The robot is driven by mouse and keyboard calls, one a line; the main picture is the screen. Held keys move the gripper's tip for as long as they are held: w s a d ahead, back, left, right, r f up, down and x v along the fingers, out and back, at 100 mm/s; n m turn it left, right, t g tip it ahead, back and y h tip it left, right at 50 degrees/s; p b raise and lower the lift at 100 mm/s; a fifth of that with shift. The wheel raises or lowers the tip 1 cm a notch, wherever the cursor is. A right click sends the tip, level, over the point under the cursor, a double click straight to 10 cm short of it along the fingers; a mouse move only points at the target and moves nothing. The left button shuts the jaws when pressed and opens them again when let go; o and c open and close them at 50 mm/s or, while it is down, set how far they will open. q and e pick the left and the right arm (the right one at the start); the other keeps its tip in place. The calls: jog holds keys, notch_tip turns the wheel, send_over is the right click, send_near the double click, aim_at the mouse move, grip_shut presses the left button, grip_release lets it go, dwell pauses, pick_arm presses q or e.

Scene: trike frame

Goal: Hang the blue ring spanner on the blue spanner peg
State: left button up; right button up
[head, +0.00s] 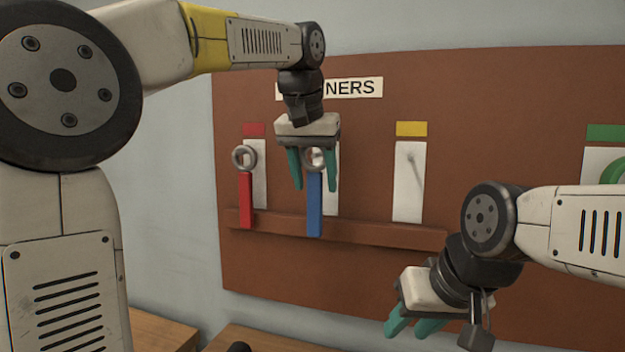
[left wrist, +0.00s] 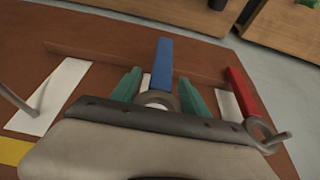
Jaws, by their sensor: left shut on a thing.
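The blue ring spanner (head: 314,205) hangs upright in front of the board, its grey ring up and its blue handle down. My left gripper (head: 315,180) is shut on it near the ring, one green finger on each side. The left wrist view shows the blue handle (left wrist: 162,62) and the ring (left wrist: 158,99) between the fingers. The blue spanner peg and its label are hidden behind my gripper; I cannot tell whether the ring is around the peg. Part of a white strip (head: 331,200) shows behind the spanner. My right gripper (head: 408,332) is open and empty, low at the right.
A red ring spanner (head: 246,200) hangs close to the left. A bare peg (head: 411,165) on a white strip under a yellow label (head: 411,129) is to the right. A ledge (head: 380,233) runs along the brown board (head: 480,120). A green ring shows at the right edge.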

pick_arm(q)
jog(key=shift+w+d, duration=0.2)
jog(key=shift+w, duration=0.3)
jog(key=shift+w+d, duration=0.15)
jog(key=shift+w, duration=0.35)
jog(key=shift+w+d+f, duration=0.15)
jog(key=shift+w+f, duration=0.35)
jog(key=shift+w, duration=0.1)
jog(key=o, duration=1.7)
